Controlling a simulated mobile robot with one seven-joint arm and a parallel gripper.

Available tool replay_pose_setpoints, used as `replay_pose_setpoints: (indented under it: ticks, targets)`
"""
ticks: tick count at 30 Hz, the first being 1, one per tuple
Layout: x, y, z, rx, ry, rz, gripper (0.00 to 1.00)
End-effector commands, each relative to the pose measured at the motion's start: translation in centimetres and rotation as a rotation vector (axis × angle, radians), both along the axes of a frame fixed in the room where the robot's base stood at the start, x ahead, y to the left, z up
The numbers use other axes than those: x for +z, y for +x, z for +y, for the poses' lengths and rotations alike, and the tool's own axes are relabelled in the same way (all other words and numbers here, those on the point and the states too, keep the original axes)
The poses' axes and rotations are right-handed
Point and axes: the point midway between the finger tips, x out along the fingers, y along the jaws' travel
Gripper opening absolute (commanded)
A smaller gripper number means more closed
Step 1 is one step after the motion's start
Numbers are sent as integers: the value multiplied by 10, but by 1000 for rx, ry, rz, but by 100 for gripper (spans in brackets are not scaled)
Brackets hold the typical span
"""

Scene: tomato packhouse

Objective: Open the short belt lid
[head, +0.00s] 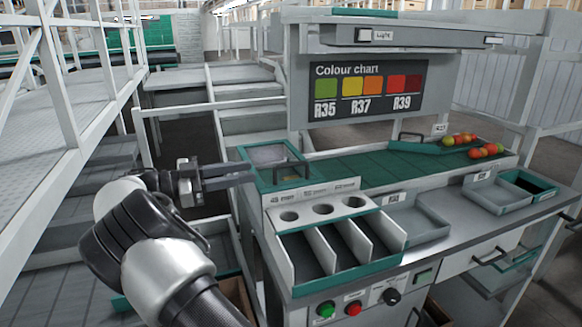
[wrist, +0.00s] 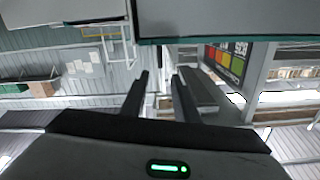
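The short belt lid (head: 267,154) looks like a grey panel in a green frame at the left end of the green belt. It appears to lie flat or nearly flat over the belt end; a dark bar stands at its right side. My gripper (head: 252,172) is at the left of the lid, fingers pointing right. In the head view its tips overlap the frame's left edge, and I cannot tell if they touch it. In the wrist view my gripper (wrist: 160,76) has its two fingers apart with nothing between them. A grey, green-edged panel (wrist: 215,18) fills the top there.
The sorting bench has a green belt (head: 365,168), a colour chart board (head: 367,88) and a three-slot bin (head: 335,262) in front. Tomatoes (head: 487,151) sit at the far right. White railings (head: 60,90) stand at the left. Buttons (head: 353,309) are on the bench front.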

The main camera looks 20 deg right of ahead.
Motion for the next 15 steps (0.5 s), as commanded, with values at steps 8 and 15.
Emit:
replay_pose_setpoints:
  ticks: [8, 15]
  targets:
    - [-1, -1, -64, -4, 3, 2, 28]
    - [-1, -1, -111, -3, 2, 2, 28]
